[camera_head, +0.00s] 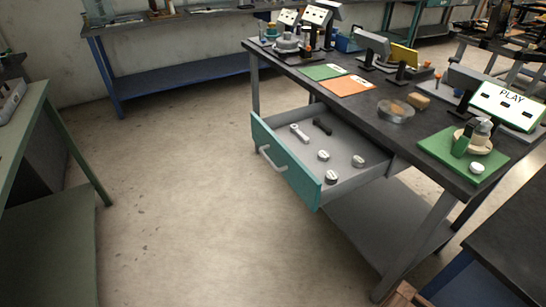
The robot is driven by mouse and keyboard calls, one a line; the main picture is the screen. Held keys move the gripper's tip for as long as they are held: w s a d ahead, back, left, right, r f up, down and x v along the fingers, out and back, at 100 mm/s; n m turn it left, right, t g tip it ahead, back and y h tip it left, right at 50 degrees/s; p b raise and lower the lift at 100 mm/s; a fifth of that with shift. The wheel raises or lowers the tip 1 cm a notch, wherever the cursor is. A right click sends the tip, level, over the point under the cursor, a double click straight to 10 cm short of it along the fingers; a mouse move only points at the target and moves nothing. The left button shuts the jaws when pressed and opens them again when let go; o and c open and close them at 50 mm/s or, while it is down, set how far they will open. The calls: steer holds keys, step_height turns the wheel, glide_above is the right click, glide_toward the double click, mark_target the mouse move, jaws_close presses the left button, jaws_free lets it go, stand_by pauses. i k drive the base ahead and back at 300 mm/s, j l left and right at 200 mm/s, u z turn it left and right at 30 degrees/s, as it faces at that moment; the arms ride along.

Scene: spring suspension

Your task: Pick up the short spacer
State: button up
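I cannot tell for sure which piece is the short spacer. An open teal-fronted drawer (285,160) under the dark workbench holds several short round metal pieces: one near the middle (323,156), one at the right (358,161) and one near the front corner (331,177). A small white round piece (477,168) lies on the green mat (437,150) on the benchtop. My gripper is not in view.
The drawer also holds a wrench (300,133) and a black object (322,127). The workbench (375,128) carries mats, a glass dish (396,111) and a "PLAY" screen (508,104). A green table (30,120) stands left. The floor (185,190) between is clear.

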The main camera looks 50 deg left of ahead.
mark_target(323, 156)
steer(key=u, duration=1.8)
